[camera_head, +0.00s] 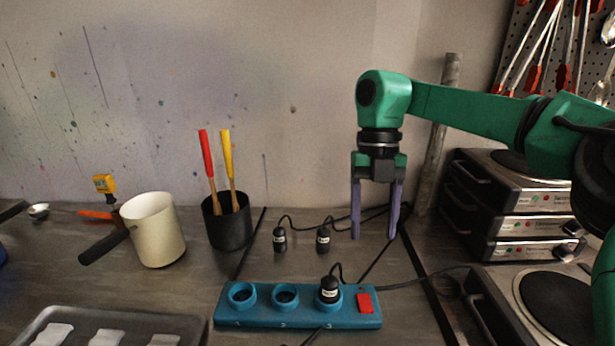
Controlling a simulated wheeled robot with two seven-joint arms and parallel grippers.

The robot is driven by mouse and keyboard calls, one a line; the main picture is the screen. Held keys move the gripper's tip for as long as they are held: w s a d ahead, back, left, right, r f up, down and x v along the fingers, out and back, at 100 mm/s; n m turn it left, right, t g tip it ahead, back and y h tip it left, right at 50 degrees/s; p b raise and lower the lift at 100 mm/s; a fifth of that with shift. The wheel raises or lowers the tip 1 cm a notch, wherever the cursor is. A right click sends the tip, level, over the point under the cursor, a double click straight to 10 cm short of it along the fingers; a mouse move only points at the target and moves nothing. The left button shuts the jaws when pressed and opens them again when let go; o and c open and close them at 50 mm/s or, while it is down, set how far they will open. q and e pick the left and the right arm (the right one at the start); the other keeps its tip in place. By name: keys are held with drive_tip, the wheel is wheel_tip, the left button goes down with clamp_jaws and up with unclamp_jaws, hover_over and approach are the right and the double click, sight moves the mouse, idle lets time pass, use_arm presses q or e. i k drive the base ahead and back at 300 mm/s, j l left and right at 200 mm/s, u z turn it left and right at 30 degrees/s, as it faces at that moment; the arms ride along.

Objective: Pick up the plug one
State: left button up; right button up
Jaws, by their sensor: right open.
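Two black plugs with pale label bands stand upright on the worktop behind the power strip: a left plug (280,239) and a right plug (323,240). A third plug (329,289) sits in the socket marked 3 of the blue power strip (262,318). The sockets marked 1 and 2 are empty. The plug labels are too small to read, so I cannot tell which is plug one. My right gripper (374,236) points down, open and empty, to the right of the two standing plugs. My left gripper is not in view.
A black pot (228,229) with red- and yellow-handled tools and a cream saucepan (156,231) stand to the left. A grey tray (190,325) lies front left. Stacked hotplates (510,218) stand at right. Black cords cross the worktop near the plugs.

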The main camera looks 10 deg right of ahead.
sight(329, 293)
drive_tip(key=k, duration=1.5)
